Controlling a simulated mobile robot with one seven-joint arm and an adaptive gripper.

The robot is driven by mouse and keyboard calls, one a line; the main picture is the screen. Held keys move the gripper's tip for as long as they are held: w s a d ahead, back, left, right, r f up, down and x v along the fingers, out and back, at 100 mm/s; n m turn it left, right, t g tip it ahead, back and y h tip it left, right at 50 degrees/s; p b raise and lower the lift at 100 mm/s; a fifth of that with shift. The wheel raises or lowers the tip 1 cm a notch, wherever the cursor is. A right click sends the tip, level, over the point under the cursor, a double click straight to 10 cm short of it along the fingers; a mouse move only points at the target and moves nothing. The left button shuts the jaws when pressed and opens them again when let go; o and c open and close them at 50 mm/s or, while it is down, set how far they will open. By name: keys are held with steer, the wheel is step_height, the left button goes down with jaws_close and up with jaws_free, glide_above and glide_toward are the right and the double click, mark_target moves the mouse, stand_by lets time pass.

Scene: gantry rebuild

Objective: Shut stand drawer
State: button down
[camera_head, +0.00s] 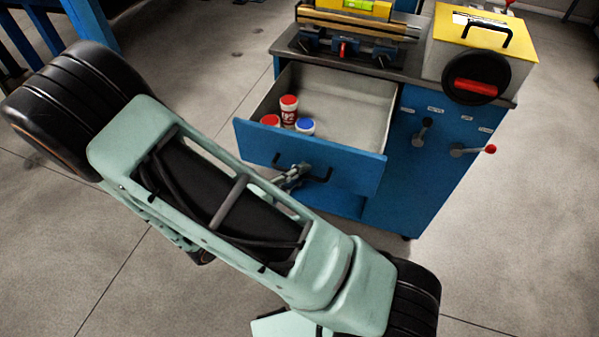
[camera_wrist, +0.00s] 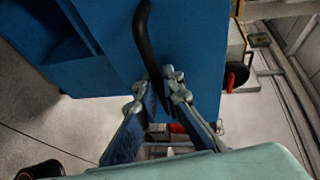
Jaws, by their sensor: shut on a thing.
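The blue stand (camera_head: 425,185) stands at the upper right of the head view. Its drawer (camera_head: 352,163) is pulled well out, and its grey inside shows. My gripper (camera_head: 293,176) is at the drawer front, shut on the black handle (camera_head: 327,174). My arm hides part of the lower side of the stand. In the wrist view the handle (camera_wrist: 147,40) runs down the blue drawer front (camera_wrist: 195,45) and passes between the fingertips of my gripper (camera_wrist: 165,86).
In the drawer are a red-capped bottle (camera_head: 289,112), a red lid (camera_head: 270,120) and a blue-lidded jar (camera_head: 305,126). On the stand top are a fixture (camera_head: 350,45) and a yellow-topped box (camera_head: 440,60). Levers (camera_head: 422,132) stick out at the right. Floor in front is clear.

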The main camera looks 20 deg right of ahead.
steer(key=w+d+p, duration=0.1)
steer(key=w+d, duration=0.4)
steer(key=w, duration=0.3)
steer(key=w+d+p, duration=0.1)
steer(key=w+d, duration=0.5)
steer(key=w, duration=0.2)
steer(key=w+d+p, duration=0.1)
steer(key=w+d, duration=0.5)
steer(key=w, duration=0.1)
steer(key=shift+w+d, duration=0.15)
steer(key=shift+w, duration=0.25)
steer(key=shift+w+d+r, duration=0.1)
steer(key=shift+w+r, duration=0.05)
steer(key=shift+w, duration=0.05)
steer(key=c, duration=2.3)
jaws_free()
steer(key=shift+w, duration=0.1)
steer(key=shift+o, duration=1.3)
steer(key=shift+d, duration=0.1)
steer(key=v, duration=1.2)
